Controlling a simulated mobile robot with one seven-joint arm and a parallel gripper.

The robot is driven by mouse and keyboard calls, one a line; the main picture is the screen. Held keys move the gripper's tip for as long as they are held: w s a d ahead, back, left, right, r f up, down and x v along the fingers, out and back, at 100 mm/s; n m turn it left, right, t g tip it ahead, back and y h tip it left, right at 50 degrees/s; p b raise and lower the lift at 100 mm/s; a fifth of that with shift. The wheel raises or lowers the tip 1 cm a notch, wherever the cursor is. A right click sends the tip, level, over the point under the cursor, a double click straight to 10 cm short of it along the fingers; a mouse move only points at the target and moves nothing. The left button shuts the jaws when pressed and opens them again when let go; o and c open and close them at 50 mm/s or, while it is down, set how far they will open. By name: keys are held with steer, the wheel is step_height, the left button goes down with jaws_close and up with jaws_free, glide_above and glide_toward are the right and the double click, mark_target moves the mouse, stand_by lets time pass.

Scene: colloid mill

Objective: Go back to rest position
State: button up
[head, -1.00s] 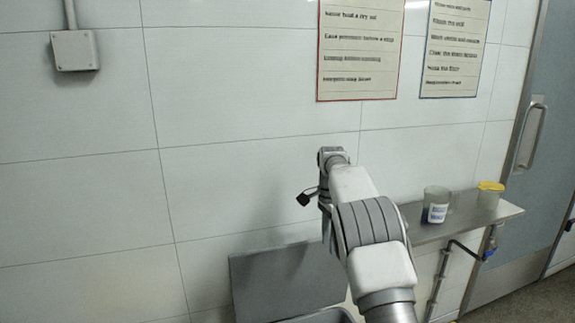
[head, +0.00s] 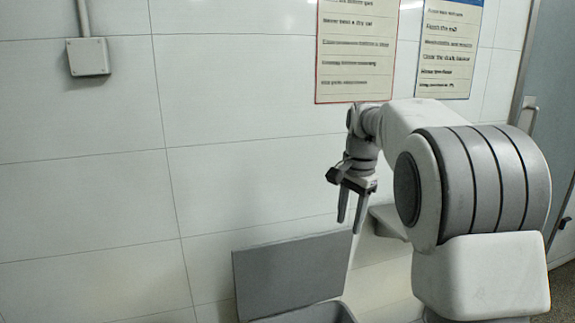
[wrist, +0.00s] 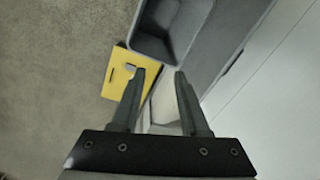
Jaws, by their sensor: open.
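My gripper (head: 350,220) hangs from my raised arm in the middle of the head view, fingers pointing down. Its two fingers are apart with nothing between them. In the wrist view my gripper (wrist: 158,72) is also open and empty. Below it there I see the floor, a yellow piece and part of a grey bin-like container.
A grey open container with a raised lid (head: 290,275) stands against the tiled wall; its inside shows in the wrist view (wrist: 165,45). A yellow panel (wrist: 120,75) lies beside it. Two signs (head: 357,50) hang on the wall. A door (head: 550,90) is at the right.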

steer(key=s+r+n+t+p, duration=0.1)
steer(key=s+r+n, duration=0.2)
steer(key=s, duration=0.6)
steer(key=s+r+n+t+p, duration=0.1)
steer(key=s+r+n+t, duration=0.2)
steer(key=s, duration=0.6)
steer(key=s+f+n, duration=0.4)
steer(key=s, duration=0.9)
steer(key=shift+n+p, duration=0.3)
steer(key=shift+p, duration=0.05)
